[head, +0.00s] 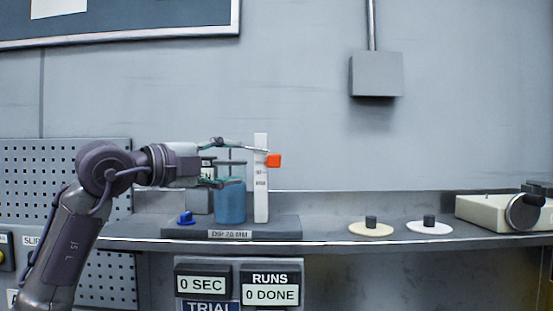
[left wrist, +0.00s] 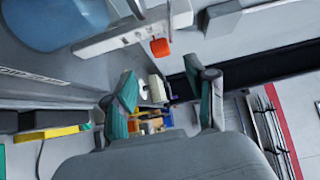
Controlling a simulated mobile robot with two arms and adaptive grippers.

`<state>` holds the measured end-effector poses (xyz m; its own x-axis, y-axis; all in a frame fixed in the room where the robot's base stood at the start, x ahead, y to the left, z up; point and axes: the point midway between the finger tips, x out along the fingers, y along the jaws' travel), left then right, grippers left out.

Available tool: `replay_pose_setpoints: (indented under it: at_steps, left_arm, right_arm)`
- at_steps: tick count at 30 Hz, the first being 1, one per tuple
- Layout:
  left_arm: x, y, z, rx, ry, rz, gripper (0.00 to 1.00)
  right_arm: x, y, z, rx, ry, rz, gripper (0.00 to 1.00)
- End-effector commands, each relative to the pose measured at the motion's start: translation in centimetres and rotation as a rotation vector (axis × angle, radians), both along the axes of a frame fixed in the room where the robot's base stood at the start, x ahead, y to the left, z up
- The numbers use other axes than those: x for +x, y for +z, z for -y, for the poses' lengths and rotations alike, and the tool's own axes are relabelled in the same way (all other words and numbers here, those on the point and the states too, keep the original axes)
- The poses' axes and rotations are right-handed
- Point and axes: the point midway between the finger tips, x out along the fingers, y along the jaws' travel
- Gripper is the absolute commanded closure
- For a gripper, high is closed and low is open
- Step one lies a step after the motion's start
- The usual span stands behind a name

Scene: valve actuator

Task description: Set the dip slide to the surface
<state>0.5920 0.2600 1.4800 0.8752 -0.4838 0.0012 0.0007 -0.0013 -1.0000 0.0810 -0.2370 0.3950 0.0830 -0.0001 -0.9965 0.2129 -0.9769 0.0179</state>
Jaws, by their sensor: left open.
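The dip slide shows as an orange block (head: 273,160) on the right side of a white upright scale (head: 261,205), near its upper part. The scale has small printed marks, too small to read surely. A blue beaker (head: 231,203) stands just left of the scale. My left gripper (head: 238,164) is open, fingers one above the other, left of the scale and above the beaker. In the left wrist view the orange block (left wrist: 160,47) lies beyond the open left fingers (left wrist: 166,100), with nothing between them. My right gripper is out of view.
The dark base (head: 285,229) reads "DIP 20 MM" and carries a blue knob (head: 185,218). Displays below read "0 SEC" (head: 203,284) and "0 DONE" (head: 270,294).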

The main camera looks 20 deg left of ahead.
Motion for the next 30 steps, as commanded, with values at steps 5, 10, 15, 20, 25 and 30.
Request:
replay_pose_setpoints:
  at_steps: [5, 10, 15, 20, 25, 30]
  left_arm:
    - [3.4, 0.3, 2.0, 0.000, -0.004, -0.004, 0.44]
    - [6.5, 0.4, 3.7, -0.001, -0.003, -0.005, 0.44]
    - [8.8, 0.2, 5.0, -0.001, -0.002, -0.004, 0.44]
    - [9.9, 0.1, 5.6, 0.001, -0.001, -0.002, 0.44]
    - [10.2, 0.0, 5.7, 0.001, -0.001, 0.000, 0.44]
    - [10.2, -0.1, 5.7, 0.001, -0.001, 0.000, 0.45]
  right_arm:
    - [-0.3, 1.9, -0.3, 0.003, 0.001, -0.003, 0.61]
    - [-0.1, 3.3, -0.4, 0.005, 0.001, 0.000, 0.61]
    - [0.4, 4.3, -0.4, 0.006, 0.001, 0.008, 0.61]
    - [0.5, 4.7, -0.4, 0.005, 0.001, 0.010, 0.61]
    - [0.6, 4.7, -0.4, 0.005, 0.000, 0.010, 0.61]
    - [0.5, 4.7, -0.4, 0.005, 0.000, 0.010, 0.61]
